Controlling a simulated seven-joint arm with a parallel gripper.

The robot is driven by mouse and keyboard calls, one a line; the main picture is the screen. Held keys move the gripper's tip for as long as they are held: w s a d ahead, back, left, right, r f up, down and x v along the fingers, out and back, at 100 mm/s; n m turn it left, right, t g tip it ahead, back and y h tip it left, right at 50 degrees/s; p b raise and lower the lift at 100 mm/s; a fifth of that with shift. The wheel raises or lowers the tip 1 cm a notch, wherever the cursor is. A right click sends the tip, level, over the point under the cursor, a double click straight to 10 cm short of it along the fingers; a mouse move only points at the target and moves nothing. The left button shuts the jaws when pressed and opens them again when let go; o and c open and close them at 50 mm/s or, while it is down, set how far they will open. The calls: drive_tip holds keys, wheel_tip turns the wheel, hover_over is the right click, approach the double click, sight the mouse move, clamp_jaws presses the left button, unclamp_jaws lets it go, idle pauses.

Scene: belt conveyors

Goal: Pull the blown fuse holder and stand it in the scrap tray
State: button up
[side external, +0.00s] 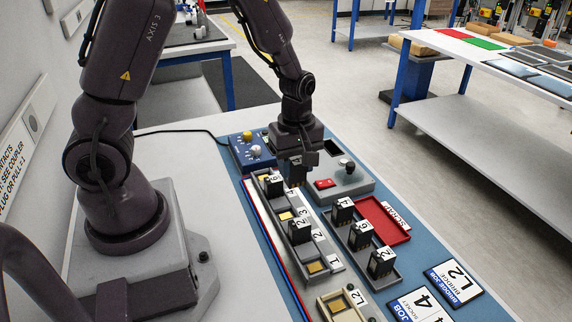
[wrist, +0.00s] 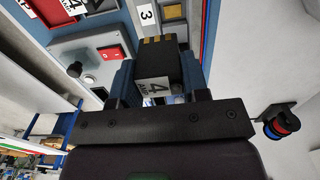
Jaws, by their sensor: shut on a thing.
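My gripper (side external: 296,178) is shut on a black fuse holder marked 4 (wrist: 157,62). In the wrist view it sits between the gripper fingers (wrist: 158,80), and brass contacts show at its far end. In the side view it is near the back end of the fuse row, partly hidden by the fingers. The red scrap tray (side external: 383,221) lies to the right and nearer the camera; its visible floor looks empty. A holder marked 6 (side external: 273,185) and another black holder (side external: 299,231) stand in the row. Which holder is blown does not show.
Several spare black holders (side external: 360,236) stand in a grey rack between the row and scrap tray. A grey box with a red switch (side external: 324,184) and black knob lies beside my gripper. Brass socket pads (side external: 316,267) lie bare. A blue knob box (side external: 250,151) stands behind.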

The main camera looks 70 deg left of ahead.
drive_tip(key=w+d, duration=0.1)
drive_tip(key=w, duration=0.2)
drive_tip(key=w+d, duration=0.1)
drive_tip(key=w, duration=0.2)
drive_tip(key=w+d, duration=0.2)
drive_tip(key=w, duration=0.1)
drive_tip(key=shift+w+f, duration=0.2)
drive_tip(key=shift+f, duration=0.2)
drive_tip(key=w+d+f, duration=0.1)
drive_tip(key=w+d, duration=0.7)
drive_tip(key=shift+w+d+f, duration=0.1)
drive_tip(key=shift+w+f, duration=0.05)
drive_tip(key=shift+f, duration=3.8)
drive_tip(key=shift+f, duration=0.4)
drive_tip(key=o, duration=1.5)
drive_tip(key=shift+c, duration=0.2)
